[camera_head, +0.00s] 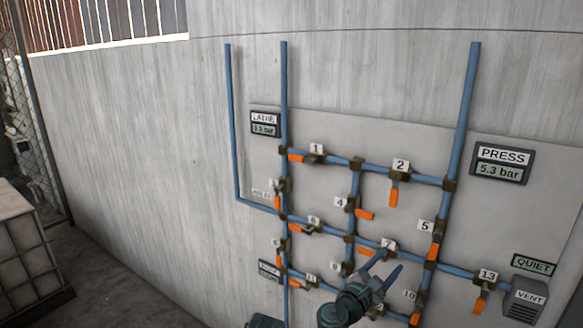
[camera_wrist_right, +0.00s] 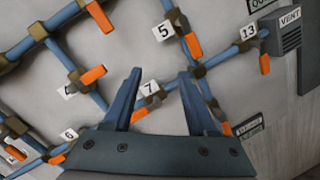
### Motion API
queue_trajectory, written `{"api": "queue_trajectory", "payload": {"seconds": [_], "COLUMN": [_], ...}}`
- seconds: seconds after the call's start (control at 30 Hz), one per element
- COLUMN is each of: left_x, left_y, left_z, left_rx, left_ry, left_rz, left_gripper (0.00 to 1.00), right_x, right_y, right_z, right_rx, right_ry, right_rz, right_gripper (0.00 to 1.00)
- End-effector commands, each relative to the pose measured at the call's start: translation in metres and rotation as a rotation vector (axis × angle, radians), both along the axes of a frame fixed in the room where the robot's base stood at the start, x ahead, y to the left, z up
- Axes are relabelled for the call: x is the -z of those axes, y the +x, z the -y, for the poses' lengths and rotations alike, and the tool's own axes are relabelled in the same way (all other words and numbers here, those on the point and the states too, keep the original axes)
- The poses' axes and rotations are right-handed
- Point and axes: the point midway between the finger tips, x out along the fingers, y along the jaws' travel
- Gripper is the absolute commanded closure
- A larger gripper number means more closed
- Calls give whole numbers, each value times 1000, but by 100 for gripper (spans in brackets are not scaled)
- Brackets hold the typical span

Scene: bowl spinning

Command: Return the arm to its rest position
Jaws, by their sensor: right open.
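My right gripper (camera_head: 385,266) is in front of the lower part of the pipe panel in the head view, near the number 7 tag (camera_head: 388,244). Its two blue fingers are spread apart with nothing between them. The right wrist view also shows the open fingers, with valve 7's orange handle (camera_wrist_right: 140,114) seen between them. I cannot tell how far the fingertips are from the pipes. The right arm hides some of the lower pipes and valves. My left gripper is not in view.
Blue pipes (camera_head: 468,90) with several orange-handled valves cover the grey panel. Handle 2 (camera_head: 393,198) hangs down; handle 1 (camera_head: 296,157) lies along its pipe. The PRESS display (camera_head: 502,164) reads 5.3 bar. A VENT box (camera_head: 526,300) is at right. A pale crate (camera_head: 20,245) stands left.

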Motion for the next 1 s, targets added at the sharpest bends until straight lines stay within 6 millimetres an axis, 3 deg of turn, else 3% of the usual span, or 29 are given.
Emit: {"api": "queue_trajectory", "payload": {"seconds": [0.17, 0.27, 0.4, 0.5, 0.73, 0.83, 1.0], "left_x": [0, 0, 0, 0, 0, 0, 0], "left_y": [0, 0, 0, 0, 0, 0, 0], "left_z": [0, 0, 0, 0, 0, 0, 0], "left_rx": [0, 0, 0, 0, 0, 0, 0], "left_ry": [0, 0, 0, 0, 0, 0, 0], "left_rz": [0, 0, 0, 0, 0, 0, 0], "left_gripper": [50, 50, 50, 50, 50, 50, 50], "right_x": [78, 123, 179, 208, 235, 238, 238], "right_y": [-25, -45, -79, -106, -156, -168, -173], "right_z": [-8, -27, -70, -107, -176, -191, -198], "right_rx": [141, 258, 469, 636, 949, 1021, 1057], "right_ry": [532, 810, 1157, 1353, 1600, 1640, 1657], "right_rz": [85, 107, 102, 74, -19, -45, -59], "right_gripper": [43, 43, 43, 43, 43, 43, 43]}}
